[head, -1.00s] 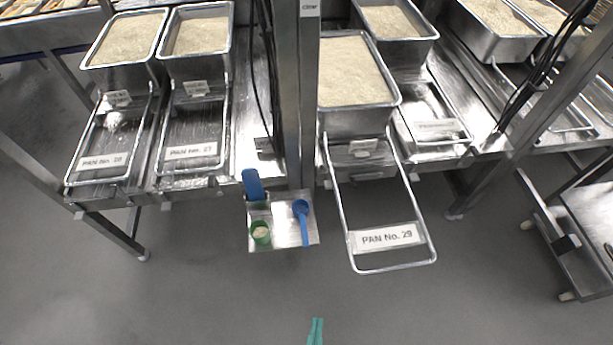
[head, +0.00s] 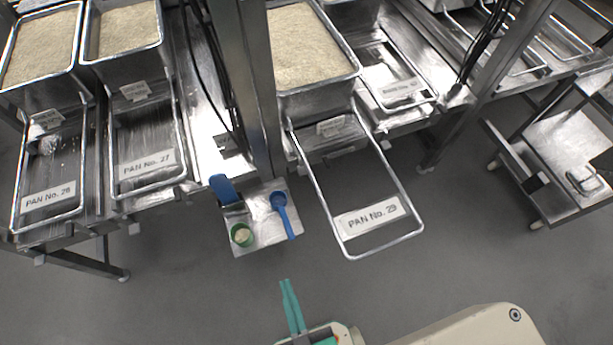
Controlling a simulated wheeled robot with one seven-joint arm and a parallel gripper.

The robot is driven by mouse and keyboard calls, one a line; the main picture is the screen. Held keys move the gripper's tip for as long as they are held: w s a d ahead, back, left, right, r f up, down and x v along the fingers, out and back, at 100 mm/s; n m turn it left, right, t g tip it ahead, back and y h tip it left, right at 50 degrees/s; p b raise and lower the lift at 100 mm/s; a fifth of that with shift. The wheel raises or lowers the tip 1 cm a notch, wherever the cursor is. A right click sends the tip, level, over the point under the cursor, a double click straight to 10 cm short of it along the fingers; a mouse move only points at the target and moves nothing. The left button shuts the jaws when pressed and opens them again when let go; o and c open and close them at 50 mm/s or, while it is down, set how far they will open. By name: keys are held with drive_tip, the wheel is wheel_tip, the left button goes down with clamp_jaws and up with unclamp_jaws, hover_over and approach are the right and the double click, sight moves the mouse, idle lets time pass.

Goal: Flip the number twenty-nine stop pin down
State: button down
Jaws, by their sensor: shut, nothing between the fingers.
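The rice-filled pan number 29 (head: 312,95) sits on the bench right of the steel post. Its wire handle frame (head: 408,195) juts out over the floor and bears the plate "PAN No. 29" (head: 372,216). A small tag (head: 331,126) is on the pan's front. I cannot make out a stop pin; it is hidden or too small to tell. My gripper (head: 286,283), with teal fingers, is shut and empty. In the picture it is below the scoop tray and left of the handle frame, apart from both.
A small tray (head: 262,240) with a blue scoop (head: 283,214), a green cup (head: 242,235) and a blue holder (head: 223,189) hangs by the post (head: 245,90). Pan 27 (head: 128,55) stands at left. A steel cart (head: 575,150) is at right. The floor in front is clear.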

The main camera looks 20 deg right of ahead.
drive_tip(key=w+d+f+t+h, duration=0.1)
drive_tip(key=w+d+f+t, duration=0.1)
drive_tip(key=w+d+f, duration=0.4)
drive_tip(key=w+d+f+t, duration=0.2)
drive_tip(key=w+f, duration=0.3)
drive_tip(key=f, duration=0.4)
drive_tip(key=w+d+f+t+y, duration=0.1)
drive_tip(key=w+d+f, duration=0.2)
drive_tip(key=w, duration=0.4)
drive_tip(key=w+d+f+t, duration=0.1)
drive_tip(key=w+d+f, duration=0.3)
drive_tip(key=w+d, duration=0.2)
drive_tip(key=shift+w+y, duration=0.4)
drive_tip(key=shift+w, duration=0.65)
drive_tip(key=shift+d, duration=0.1)
drive_tip(key=x, duration=1)
drive_tip(key=shift+s+r, duration=0.1)
